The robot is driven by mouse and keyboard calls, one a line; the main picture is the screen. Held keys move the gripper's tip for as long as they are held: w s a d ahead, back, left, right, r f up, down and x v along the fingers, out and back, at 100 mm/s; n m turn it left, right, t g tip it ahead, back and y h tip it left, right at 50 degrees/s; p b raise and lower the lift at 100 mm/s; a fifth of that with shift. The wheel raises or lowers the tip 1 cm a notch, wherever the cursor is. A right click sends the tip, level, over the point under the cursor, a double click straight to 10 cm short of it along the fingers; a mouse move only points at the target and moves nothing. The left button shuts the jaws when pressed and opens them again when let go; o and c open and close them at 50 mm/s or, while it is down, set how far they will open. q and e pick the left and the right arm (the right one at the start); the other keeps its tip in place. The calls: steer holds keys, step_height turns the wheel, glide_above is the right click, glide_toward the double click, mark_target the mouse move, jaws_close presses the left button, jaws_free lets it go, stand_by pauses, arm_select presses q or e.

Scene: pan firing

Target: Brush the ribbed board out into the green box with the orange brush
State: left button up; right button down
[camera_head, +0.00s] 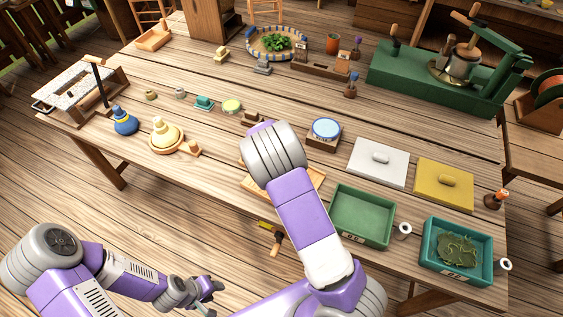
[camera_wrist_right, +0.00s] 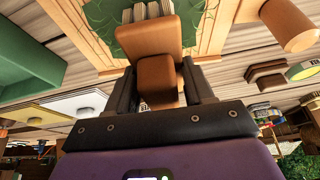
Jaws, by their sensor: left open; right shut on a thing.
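My right gripper (camera_wrist_right: 158,88) is shut on the orange-brown brush (camera_wrist_right: 152,40) in the right wrist view. White bristles show at the brush's far end, over a green patch (camera_wrist_right: 105,18) on the board. The wood-framed ribbed board (camera_wrist_right: 212,30) lies beneath; in the head view only parts of its frame (camera_head: 314,181) show, and my right arm hides the brush and the gripper. The green box (camera_head: 333,228) stands just right of the board and looks empty; it also shows in the right wrist view (camera_wrist_right: 30,58). My left gripper (camera_head: 208,292) is open and empty, off the table's front.
A teal box (camera_head: 428,262) with green strands stands at the right front. White (camera_head: 362,168) and yellow (camera_head: 428,190) lids lie behind the boxes. A blue-topped tin (camera_head: 326,128) stands behind the board. A yellow-and-white stacked piece (camera_head: 165,138) stands left. A green press (camera_head: 400,75) fills the back right.

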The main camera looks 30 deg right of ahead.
step_height(320, 180, down, 5)
steer(key=b, duration=0.3)
steer(key=shift+f+b, duration=0.2)
steer(key=shift+b, duration=0.2)
steer(key=shift+s+d, duration=0.2)
steer(key=shift+s, duration=0.05)
steer(key=s+d, duration=0.1)
steer(key=s, duration=0.1)
steer(key=s+d, duration=0.1)
steer(key=s, duration=0.1)
steer(key=s+d, duration=0.2)
steer(key=shift+r, duration=0.1)
step_height(320, 180, up, 6)
steer(key=p, duration=0.5)
steer(key=shift+w+a, duration=0.1)
